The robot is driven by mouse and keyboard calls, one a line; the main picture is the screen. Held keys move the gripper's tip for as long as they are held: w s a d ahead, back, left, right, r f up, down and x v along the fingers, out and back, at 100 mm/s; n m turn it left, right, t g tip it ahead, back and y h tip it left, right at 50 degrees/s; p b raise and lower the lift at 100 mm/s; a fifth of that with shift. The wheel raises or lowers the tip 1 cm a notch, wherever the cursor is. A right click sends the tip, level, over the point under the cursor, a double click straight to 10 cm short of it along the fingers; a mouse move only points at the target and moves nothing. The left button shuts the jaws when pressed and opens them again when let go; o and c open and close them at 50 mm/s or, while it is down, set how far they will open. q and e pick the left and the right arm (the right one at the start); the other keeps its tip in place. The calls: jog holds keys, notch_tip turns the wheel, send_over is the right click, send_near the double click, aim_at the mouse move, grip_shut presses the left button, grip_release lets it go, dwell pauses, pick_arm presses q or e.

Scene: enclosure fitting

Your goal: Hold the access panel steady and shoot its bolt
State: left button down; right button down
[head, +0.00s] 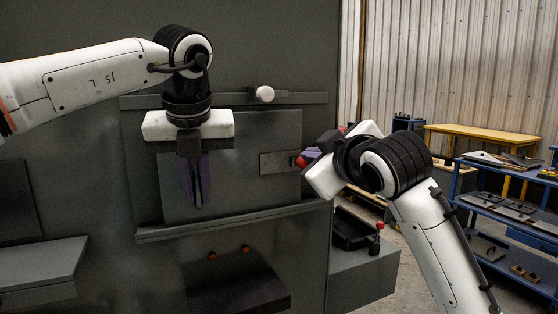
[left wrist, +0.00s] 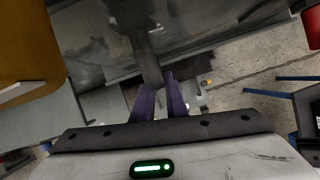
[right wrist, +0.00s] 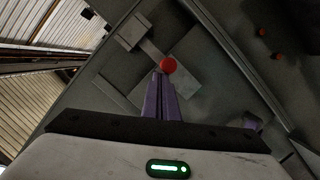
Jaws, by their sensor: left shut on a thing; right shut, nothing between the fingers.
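The grey access panel (head: 240,135) sits upright on the dark enclosure wall, between an upper and a lower rail. My left gripper (head: 196,200) points down in front of the panel, shut on a dark upright bar that looks like its handle; the bar also shows in the left wrist view (left wrist: 145,62). A bolt plate (head: 275,163) with a red knob (head: 300,162) is at the panel's right edge. My right gripper (head: 307,158) is shut and empty, its fingertips at the red knob (right wrist: 168,65). I cannot tell whether they touch it. The bolt's strip runs toward a bracket (right wrist: 132,33).
A pale round knob (head: 264,94) is on the upper rail (head: 225,99). The lower rail (head: 235,220) juts out below the panel. Ledges stick out lower down. A yellow table (head: 485,132) and blue shelves (head: 508,202) stand at the right, behind my right arm.

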jog(key=shift+f, duration=0.15)
jog(key=s+r, duration=0.5)
jog(key=s, duration=0.5)
jog(key=shift+s+d+r, duration=0.15)
jog(key=shift+s+r, duration=0.05)
jog(key=shift+r, duration=0.05)
pick_arm(q)
jog(key=c, duration=1.7)
grip_release()
